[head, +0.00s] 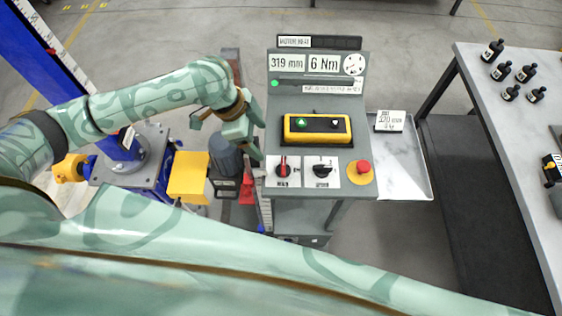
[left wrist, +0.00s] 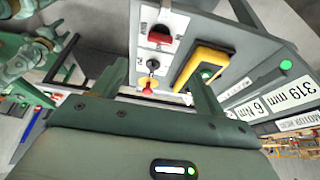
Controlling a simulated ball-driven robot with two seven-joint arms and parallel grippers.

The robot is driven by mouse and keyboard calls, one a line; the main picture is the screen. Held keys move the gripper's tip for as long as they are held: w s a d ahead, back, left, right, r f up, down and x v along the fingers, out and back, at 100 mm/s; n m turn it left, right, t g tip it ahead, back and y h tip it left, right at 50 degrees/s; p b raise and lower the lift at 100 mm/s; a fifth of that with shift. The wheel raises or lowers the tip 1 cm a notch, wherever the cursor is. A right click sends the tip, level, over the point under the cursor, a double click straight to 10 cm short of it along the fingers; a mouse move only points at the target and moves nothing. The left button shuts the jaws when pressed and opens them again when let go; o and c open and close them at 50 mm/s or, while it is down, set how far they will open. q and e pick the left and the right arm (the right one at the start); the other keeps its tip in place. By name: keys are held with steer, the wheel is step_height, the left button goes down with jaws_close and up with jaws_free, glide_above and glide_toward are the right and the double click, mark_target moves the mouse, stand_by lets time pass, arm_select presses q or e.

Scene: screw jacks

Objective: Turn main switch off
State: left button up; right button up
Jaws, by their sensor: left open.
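The main switch (head: 283,167), a red and black rotary knob on a white plate, sits at the left of the grey console's (head: 340,192) control panel. It also shows in the left wrist view (left wrist: 158,38), near the top and beyond the fingers. In the head view its red handle looks roughly upright. My left gripper (head: 247,141) is beside the console's left edge, just up and left of the switch. It is open and empty, and its spread fingers show in the left wrist view (left wrist: 160,85). It does not appear to touch the switch. My right gripper is not visible.
A black selector knob (head: 322,170) and a red emergency stop (head: 361,170) sit right of the main switch. A yellow button box (head: 317,129) lies above them. A blue jack (head: 124,145) stands left; a side tray (head: 407,180) and table (head: 500,110) are right.

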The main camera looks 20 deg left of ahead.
mark_target(283, 166)
arm_select(q)
steer(key=b+x, duration=0.2)
steer(key=x, duration=1.2)
steer(key=shift+d+f, duration=0.15)
steer(key=shift+d, duration=0.05)
steer(key=c, duration=1)
